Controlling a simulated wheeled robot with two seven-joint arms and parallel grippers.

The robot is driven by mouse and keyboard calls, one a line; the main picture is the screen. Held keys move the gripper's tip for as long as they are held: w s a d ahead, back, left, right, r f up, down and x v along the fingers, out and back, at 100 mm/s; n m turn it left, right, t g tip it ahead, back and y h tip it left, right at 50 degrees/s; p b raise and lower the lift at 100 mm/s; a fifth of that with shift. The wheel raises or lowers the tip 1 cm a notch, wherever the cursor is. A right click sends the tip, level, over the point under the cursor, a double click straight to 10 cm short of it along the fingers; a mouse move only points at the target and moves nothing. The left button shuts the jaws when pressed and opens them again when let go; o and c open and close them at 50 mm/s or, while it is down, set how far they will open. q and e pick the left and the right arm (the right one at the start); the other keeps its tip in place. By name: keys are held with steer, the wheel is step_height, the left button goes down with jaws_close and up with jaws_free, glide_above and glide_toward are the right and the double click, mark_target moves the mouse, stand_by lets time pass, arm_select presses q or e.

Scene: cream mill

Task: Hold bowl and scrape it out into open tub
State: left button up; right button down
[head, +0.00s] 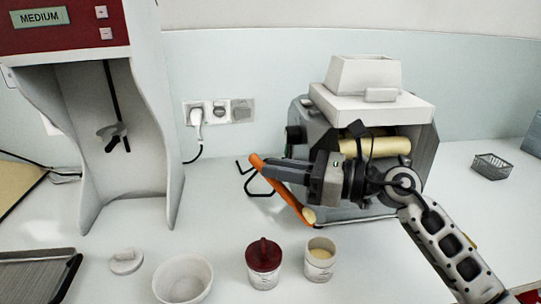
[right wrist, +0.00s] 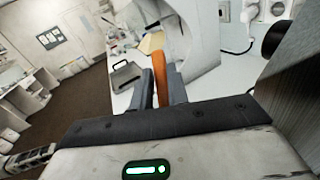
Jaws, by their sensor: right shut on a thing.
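A white bowl (head: 160,284) stands at the front edge of the head view, cut off by the frame. An open tub (head: 319,270) with pale cream stuff inside stands to its right. My right gripper (head: 266,168) is shut on an orange scraper (head: 289,198), which slants down to the right and ends in a cream-coloured tip (head: 309,215) above and behind the open tub. The scraper (right wrist: 160,72) also shows between the fingers in the right wrist view. Nothing of my left gripper shows.
A tub with a dark red lid (head: 263,253) stands between bowl and open tub. A white lid (head: 126,261) lies left of the bowl. A mill (head: 370,85) stands behind my right arm. A tall machine (head: 150,120) and dark tray (head: 40,262) are at left.

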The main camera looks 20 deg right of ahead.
mark_target(293, 195)
steer(key=shift+s+f+b, duration=0.25)
steer(key=shift+f+b, duration=0.1)
steer(key=shift+f, duration=0.05)
steer(key=shift+s+f, duration=0.1)
steer(key=shift+f, duration=0.25)
steer(key=shift+f+b, duration=0.35)
steer(key=shift+b, duration=0.2)
arm_select(q)
steer(key=shift+s+d+f+b, duration=0.15)
steer(key=shift+s+f+b, duration=0.05)
steer(key=shift+f+b, duration=0.3)
steer(key=shift+s+d+f+b, duration=0.15)
steer(key=shift+f+b, duration=0.2)
steer(key=shift+f, duration=0.1)
arm_select(e)
steer(key=shift+f, duration=1.25)
arm_select(q)
steer(key=shift+f+b, duration=0.25)
steer(key=shift+b, duration=0.05)
arm_select(e)
steer(key=shift+f, duration=0.15)
steer(key=shift+w+a, duration=0.2)
steer(key=shift+w, duration=0.1)
arm_select(q)
steer(key=shift+r, duration=0.1)
